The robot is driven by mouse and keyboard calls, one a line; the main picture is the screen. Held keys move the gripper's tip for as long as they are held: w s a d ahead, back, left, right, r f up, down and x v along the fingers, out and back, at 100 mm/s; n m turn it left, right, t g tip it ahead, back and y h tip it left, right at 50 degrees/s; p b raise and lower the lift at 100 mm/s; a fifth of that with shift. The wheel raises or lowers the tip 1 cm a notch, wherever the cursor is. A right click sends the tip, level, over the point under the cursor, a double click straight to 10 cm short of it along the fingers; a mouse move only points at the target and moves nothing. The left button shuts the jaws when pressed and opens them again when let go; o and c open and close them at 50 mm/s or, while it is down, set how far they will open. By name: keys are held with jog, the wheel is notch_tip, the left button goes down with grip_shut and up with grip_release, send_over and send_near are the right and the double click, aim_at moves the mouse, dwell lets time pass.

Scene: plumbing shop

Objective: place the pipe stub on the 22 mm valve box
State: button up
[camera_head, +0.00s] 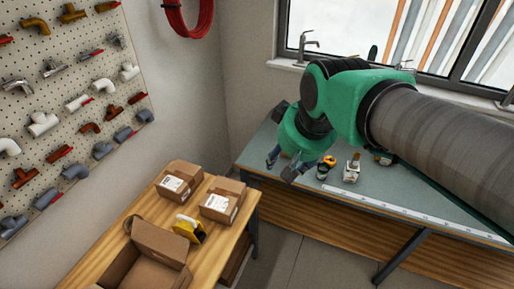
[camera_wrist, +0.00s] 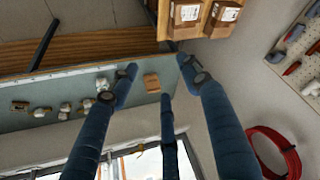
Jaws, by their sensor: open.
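Two closed cardboard boxes with white labels stand on the wooden table: a rear-left box (camera_head: 180,183) and a right box (camera_head: 222,201). Both also show at the top of the wrist view, as one box (camera_wrist: 186,13) and another box (camera_wrist: 222,14). Their print is too small to read, so I cannot tell which is the 22 mm valve box. My gripper (camera_head: 281,168) is open and empty above the workbench's left end. In the wrist view, a small brown block (camera_wrist: 152,83) lies on the bench between the spread fingers. I cannot pick out the pipe stub for certain.
The workbench (camera_head: 400,192) holds a yellow-black tape measure (camera_head: 326,166), a small pale fitting (camera_head: 351,169) and a long ruler (camera_head: 410,212). The wooden table (camera_head: 95,248) also holds an open carton (camera_head: 160,243) and a yellow tape dispenser (camera_head: 188,229). A gap separates the tables.

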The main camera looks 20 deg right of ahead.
jog(key=s+a+f, duration=0.1)
jog(key=s+a, duration=0.2)
jog(key=s, duration=0.4)
jog(key=shift+s+a+f, duration=0.2)
jog(key=shift+a+f, duration=0.1)
jog(key=shift+a, duration=0.1)
notch_tip(320, 180, down, 11)
jog(key=b, duration=1.1)
jog(key=shift+r, duration=0.1)
